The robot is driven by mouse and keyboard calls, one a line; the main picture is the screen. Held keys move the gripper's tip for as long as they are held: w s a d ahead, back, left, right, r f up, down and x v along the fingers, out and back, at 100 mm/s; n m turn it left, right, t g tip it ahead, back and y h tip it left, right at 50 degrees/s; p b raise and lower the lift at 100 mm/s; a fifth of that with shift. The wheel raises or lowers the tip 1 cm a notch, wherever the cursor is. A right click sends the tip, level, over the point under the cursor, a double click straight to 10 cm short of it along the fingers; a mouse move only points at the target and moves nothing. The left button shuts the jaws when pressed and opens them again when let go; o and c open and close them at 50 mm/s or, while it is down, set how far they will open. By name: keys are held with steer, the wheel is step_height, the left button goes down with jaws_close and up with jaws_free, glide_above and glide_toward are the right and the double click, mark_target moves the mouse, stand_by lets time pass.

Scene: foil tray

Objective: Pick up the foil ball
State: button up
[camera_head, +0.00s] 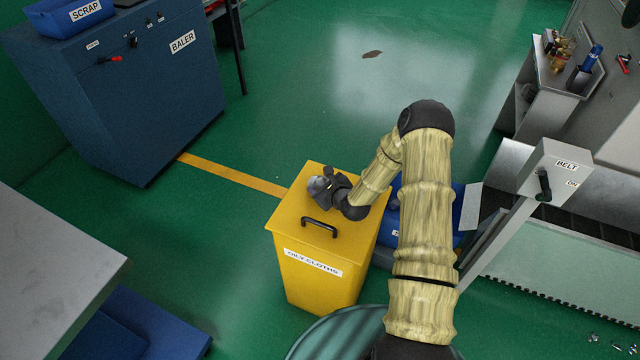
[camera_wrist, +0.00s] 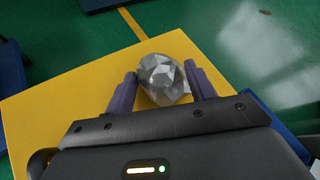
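The foil ball (camera_wrist: 163,80) is a crumpled, faceted silver-grey lump. In the wrist view it lies between the two finger ends of my gripper (camera_wrist: 161,82), with the yellow lid around it. A thin gap seems to show by the left finger; the right finger is very close to the ball or touching it. My gripper looks open around the ball. In the head view the ball (camera_head: 317,186) is a small grey shape at the end of my gripper (camera_head: 322,185), low over the lid of the yellow bin (camera_head: 345,225). The ball's underside is hidden.
The bin's black handle (camera_head: 319,227) stands up on the lid near my gripper. A blue baler (camera_head: 135,90) stands back left, and a grey table (camera_head: 50,270) is front left. A belt control post (camera_head: 545,180) is right. Green floor is open behind the bin.

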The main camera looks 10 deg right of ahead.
steer(key=c, duration=0.4)
step_height(320, 180, up, 10)
steer(key=shift+p, duration=0.4)
steer(key=c, duration=0.3)
steer(key=shift+c, duration=0.2)
